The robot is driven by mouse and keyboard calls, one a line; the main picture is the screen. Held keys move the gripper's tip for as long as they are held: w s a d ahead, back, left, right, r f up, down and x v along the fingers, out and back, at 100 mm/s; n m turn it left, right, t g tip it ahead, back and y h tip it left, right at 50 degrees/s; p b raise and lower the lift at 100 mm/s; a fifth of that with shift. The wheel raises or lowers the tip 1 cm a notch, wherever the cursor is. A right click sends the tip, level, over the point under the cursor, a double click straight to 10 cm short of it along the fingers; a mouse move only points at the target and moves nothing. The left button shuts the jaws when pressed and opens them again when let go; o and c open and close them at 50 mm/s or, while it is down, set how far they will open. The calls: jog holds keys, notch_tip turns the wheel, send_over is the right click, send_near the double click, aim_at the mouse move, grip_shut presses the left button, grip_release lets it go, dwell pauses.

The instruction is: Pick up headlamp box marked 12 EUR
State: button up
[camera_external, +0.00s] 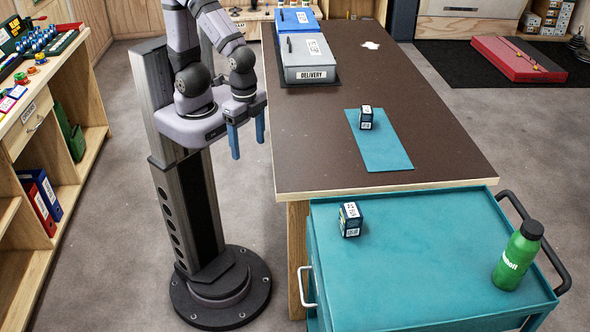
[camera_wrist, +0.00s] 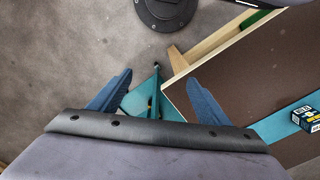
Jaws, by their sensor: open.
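A small dark box with a white label (camera_external: 366,117) stands on the teal mat (camera_external: 385,150) on the brown table. It also shows at the right edge of the wrist view (camera_wrist: 303,115). A second small dark box with a white label (camera_external: 350,219) stands on the teal cart top near its back left. The print on both boxes is too small to read, so I cannot tell which is marked 12 EUR. My gripper (camera_external: 248,146) points down beside the table's left edge, apart from both boxes. Its blue fingers (camera_wrist: 157,82) are spread and empty.
A grey delivery box (camera_external: 308,60) and a blue box (camera_external: 297,20) stand at the table's far left. A green bottle (camera_external: 517,255) stands on the cart's right side. The brown table top (camera_external: 320,130) is mostly clear. Shelves (camera_external: 65,165) line the left.

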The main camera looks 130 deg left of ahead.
jog(key=w+a+r+n+t+b, duration=0.2)
jog(key=w+a+b, duration=0.55)
jog(key=w, duration=0.25)
jog(key=n+t+y+b, duration=0.3)
jog(key=n+y+b, duration=0.3)
jog(key=b, duration=1.1)
send_over(366, 109)
jog(key=s+d, duration=0.1)
jog(key=n+h, duration=0.1)
jog(key=shift+d+f, duration=0.25)
jog(key=shift+f, duration=0.8)
notch_tip(366, 109, down, 6)
jog(key=shift+x, duration=3.65)
jog(key=shift+s, duration=0.1)
